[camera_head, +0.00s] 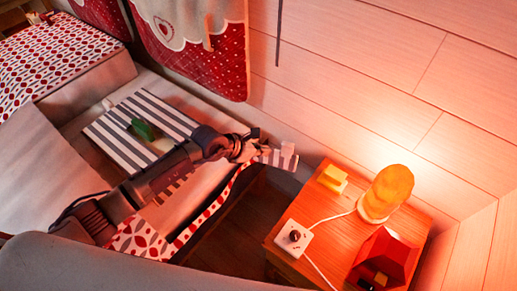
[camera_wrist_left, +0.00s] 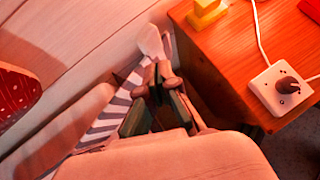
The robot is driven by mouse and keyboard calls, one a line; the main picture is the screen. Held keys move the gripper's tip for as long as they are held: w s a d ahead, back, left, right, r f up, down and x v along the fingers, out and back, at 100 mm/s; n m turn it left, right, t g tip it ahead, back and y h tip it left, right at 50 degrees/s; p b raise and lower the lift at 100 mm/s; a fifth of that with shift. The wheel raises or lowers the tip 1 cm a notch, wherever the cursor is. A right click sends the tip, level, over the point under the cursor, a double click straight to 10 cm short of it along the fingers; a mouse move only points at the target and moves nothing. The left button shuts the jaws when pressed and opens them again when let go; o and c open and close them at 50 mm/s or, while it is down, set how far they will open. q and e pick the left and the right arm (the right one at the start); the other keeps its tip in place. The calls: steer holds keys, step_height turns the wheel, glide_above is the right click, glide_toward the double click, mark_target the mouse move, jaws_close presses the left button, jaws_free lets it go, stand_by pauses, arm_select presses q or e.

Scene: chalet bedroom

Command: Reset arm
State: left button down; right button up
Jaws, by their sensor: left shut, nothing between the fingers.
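My left arm comes in from the left in the head view and reaches over the bed. My left gripper (camera_head: 254,140) is at the bed's edge, short of the wooden nightstand (camera_head: 313,212). In the left wrist view my left gripper (camera_wrist_left: 158,78) has its fingertips together with nothing between them. My right gripper is in neither view.
The nightstand holds a glowing orange lamp (camera_head: 390,188), a yellow block (camera_head: 332,178), a white box with a dark knob (camera_head: 294,237) and a red object (camera_head: 384,258). A striped cloth (camera_head: 108,128) with a green object (camera_head: 145,129) lies on the bed. A wooden wall rises behind.

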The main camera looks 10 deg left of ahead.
arm_select(q)
steer(key=s+a+f+n+t+y, duration=0.1)
steer(key=s+a+f+n, duration=0.35)
steer(key=f+n, duration=0.5)
steer(key=s+a+f+n+t+y, duration=0.15)
steer(key=s+a+f+n, duration=0.3)
steer(key=f+n, duration=0.5)
steer(key=s+a+f+n+t+y, duration=0.1)
steer(key=s+a+f+n, duration=0.35)
steer(key=f+n, duration=0.55)
steer(key=s+a+f+n+g+y, duration=0.1)
steer(key=s+f+n+g, duration=0.2)
steer(key=s, duration=0.8)
steer(key=s+f+n+g+y, duration=0.1)
steer(key=s+f+n, duration=0.3)
steer(key=s, duration=0.8)
steer(key=s+a+f+n+g+y, duration=0.1)
steer(key=s+f+n+g, duration=0.3)
steer(key=s+n, duration=0.3)
steer(key=s, duration=0.4)
steer(key=shift+s+a+f+g, duration=0.15)
steer(key=shift+a+f+g, duration=0.2)
steer(key=shift+y, duration=0.25)
